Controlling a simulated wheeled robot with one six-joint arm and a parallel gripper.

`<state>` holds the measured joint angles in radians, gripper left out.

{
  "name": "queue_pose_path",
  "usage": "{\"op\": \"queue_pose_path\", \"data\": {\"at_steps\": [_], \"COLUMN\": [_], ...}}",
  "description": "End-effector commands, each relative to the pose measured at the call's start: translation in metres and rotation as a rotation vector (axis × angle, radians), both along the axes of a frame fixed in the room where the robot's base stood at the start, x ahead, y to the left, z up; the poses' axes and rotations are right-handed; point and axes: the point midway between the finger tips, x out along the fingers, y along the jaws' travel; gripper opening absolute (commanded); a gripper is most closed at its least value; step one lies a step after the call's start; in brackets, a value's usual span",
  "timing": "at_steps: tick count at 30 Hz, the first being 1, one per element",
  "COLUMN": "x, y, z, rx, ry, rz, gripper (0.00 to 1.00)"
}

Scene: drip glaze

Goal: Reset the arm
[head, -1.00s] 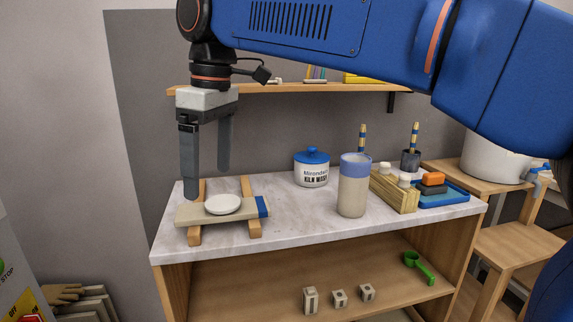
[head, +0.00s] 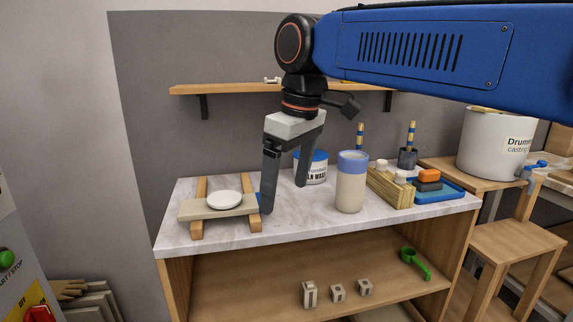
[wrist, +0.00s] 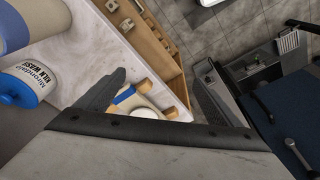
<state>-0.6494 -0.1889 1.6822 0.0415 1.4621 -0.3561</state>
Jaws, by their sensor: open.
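My gripper (head: 284,198) hangs from the blue arm over the marble-topped bench, its fingers apart with nothing between them. In the head view it stands between the small board with a white disc and the tall cup, in front of the kiln wash jar. In the wrist view my gripper (wrist: 165,95) shows both dark fingers spread, with part of the board and disc seen beyond them. The blue arm (head: 430,55) stretches in from the upper right.
A white disc (head: 224,199) lies on a board (head: 196,212) across two wooden strips. A blue-rimmed beige cup (head: 351,185) and a kiln wash jar (head: 317,172) stand close on the right. A wall shelf (head: 225,89) is behind the arm.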

Motion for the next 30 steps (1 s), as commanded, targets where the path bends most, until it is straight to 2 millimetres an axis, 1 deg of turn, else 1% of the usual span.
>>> {"op": "queue_pose_path", "data": {"at_steps": [1, 6, 8, 9, 11, 12, 14, 15, 17, 18, 21, 24, 27, 30], "x": [-0.002, -0.014, -0.020, -0.026, -0.034, -0.040, -0.051, -0.058, -0.070, -0.078, -0.099, -0.118, -0.132, -0.141], "y": [-0.024, -0.093, -0.116, -0.131, -0.152, -0.166, -0.185, -0.197, -0.214, -0.225, -0.250, -0.268, -0.280, -0.287], "z": [-0.007, -0.042, -0.056, -0.065, -0.080, -0.090, -0.106, -0.117, -0.134, -0.146, -0.176, -0.204, -0.225, -0.238], "rx": [0.007, 0.033, 0.042, 0.048, 0.058, 0.063, 0.072, 0.078, 0.087, 0.092, 0.106, 0.116, 0.126, 0.131], "ry": [-0.008, -0.038, -0.050, -0.057, -0.069, -0.077, -0.090, -0.098, -0.111, -0.119, -0.143, -0.162, -0.178, -0.188], "rz": [-0.055, -0.243, -0.308, -0.352, -0.417, -0.460, -0.525, -0.567, -0.631, -0.674, -0.778, -0.866, -0.932, -0.973], "gripper": [0.87, 0.87, 0.87, 0.87, 0.87, 0.87, 0.87, 0.87, 0.87, 0.87, 0.87, 0.87, 0.87, 0.87]}}
